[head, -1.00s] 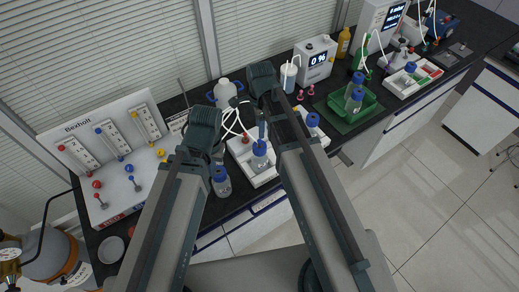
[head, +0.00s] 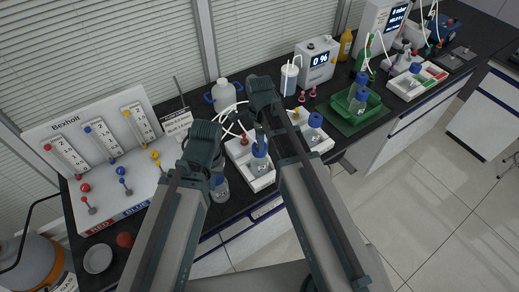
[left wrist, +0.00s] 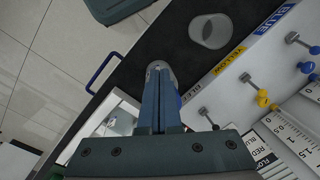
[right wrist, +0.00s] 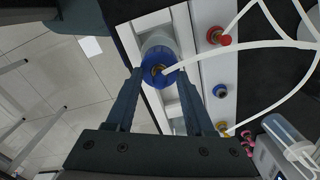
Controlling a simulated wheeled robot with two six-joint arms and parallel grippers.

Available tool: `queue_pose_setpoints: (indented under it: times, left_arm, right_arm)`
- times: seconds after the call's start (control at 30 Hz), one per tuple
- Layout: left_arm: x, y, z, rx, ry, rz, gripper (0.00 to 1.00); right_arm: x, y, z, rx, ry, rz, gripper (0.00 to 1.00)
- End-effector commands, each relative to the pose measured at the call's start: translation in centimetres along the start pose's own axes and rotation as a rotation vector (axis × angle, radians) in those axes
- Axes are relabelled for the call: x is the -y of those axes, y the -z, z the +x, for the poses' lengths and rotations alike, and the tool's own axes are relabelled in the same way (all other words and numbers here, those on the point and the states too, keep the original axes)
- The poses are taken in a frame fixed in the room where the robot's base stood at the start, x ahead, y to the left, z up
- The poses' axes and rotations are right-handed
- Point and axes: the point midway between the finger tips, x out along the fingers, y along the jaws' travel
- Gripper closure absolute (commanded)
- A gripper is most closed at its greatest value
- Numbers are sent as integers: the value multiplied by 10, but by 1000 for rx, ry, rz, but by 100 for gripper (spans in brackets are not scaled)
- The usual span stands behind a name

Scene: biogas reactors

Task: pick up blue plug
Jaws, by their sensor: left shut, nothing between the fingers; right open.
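The blue plug (right wrist: 220,90) sits on the pale strip behind the reactor bottles, between a red plug (right wrist: 219,35) and a yellow plug (right wrist: 222,128). I cannot make it out in the head view, near my right arm. My right gripper (right wrist: 163,85) is open above a blue-capped bottle (right wrist: 160,66) that shows between its fingers; the plug is outside, to the right of the right finger. The right gripper (head: 262,128) is over the white tray in the head view. My left gripper (left wrist: 160,100) is shut and empty, pointing down near the counter's front edge.
White tubes (right wrist: 240,42) run close to the plugs. A small bottle (head: 219,188) stands below my left gripper. The Bexholt panel (head: 90,140) stands at the left. A green tray (head: 350,120) holds bottles at the right.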

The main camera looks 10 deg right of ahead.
Motion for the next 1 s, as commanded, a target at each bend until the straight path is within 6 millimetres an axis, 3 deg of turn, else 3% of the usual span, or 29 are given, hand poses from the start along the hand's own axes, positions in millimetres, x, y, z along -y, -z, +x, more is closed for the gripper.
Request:
queue_pose_setpoints:
  times: [0.23,0.53,1.0]
  left_arm:
    - [0,0,1,0,0,1,100]
    - [0,0,1,0,0,0,100]
    - [0,0,-3,0,0,0,100]
  right_arm:
    - [0,0,1,0,0,0,47]
    - [0,0,1,0,0,0,100]
    - [0,2,-3,0,0,0,100]
